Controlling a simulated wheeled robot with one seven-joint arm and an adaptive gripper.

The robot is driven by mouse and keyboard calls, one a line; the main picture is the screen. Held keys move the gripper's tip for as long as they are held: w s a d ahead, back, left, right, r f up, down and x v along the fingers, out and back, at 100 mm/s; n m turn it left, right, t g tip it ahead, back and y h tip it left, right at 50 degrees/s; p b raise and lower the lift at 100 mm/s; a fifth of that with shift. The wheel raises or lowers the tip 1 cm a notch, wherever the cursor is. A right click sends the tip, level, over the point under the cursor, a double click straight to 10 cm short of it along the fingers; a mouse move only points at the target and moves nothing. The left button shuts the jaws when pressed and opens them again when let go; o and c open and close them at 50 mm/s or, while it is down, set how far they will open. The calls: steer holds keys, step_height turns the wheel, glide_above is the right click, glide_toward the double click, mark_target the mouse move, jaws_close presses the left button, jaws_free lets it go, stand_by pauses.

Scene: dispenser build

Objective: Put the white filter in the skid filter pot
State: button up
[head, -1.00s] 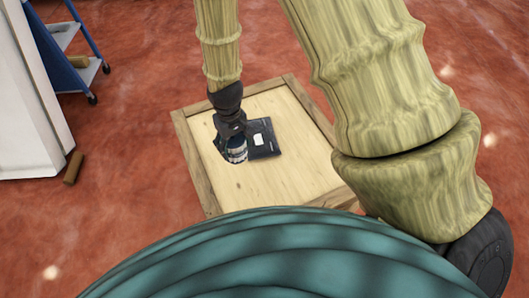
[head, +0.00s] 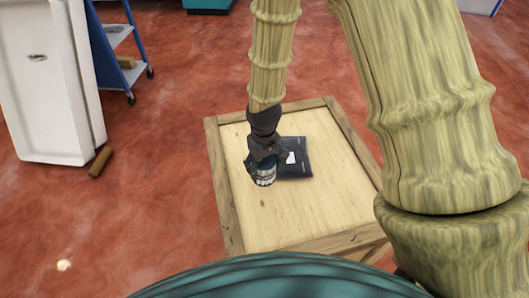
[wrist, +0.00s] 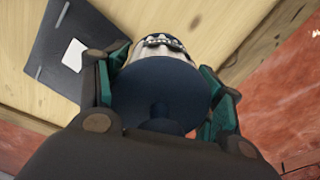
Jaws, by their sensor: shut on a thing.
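The white filter (head: 264,181), a short cylinder with a pale ribbed part and a dark blue end, is in my gripper (head: 262,163) over the wooden crate top. In the wrist view the filter (wrist: 158,95) sits between the two green-edged fingers, its round dark blue end facing the camera. My gripper is shut on it. I cannot tell whether the filter touches the wood. I cannot make out the skid filter pot in either view.
A dark flat pad (head: 296,158) with a white label lies beside the filter on the wooden crate (head: 225,205). A white cabinet (head: 45,90), a blue trolley (head: 118,45) and a brown block (head: 100,162) stand left.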

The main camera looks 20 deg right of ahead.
steer(key=shift+w+d+f+b, duration=0.3)
steer(key=shift+w+f, duration=0.45)
steer(key=shift+w, duration=1)
steer(key=shift+w+d+f+b, duration=0.2)
steer(key=shift+w+f, duration=0.55)
steer(key=shift+w, duration=0.95)
steer(key=shift+w+d+f+b, duration=0.3)
steer(key=shift+w+f, duration=0.45)
steer(key=shift+w, duration=1)
steer(key=shift+a+f, duration=0.1)
steer(key=shift+f, duration=0.05)
steer(key=o, duration=1.2)
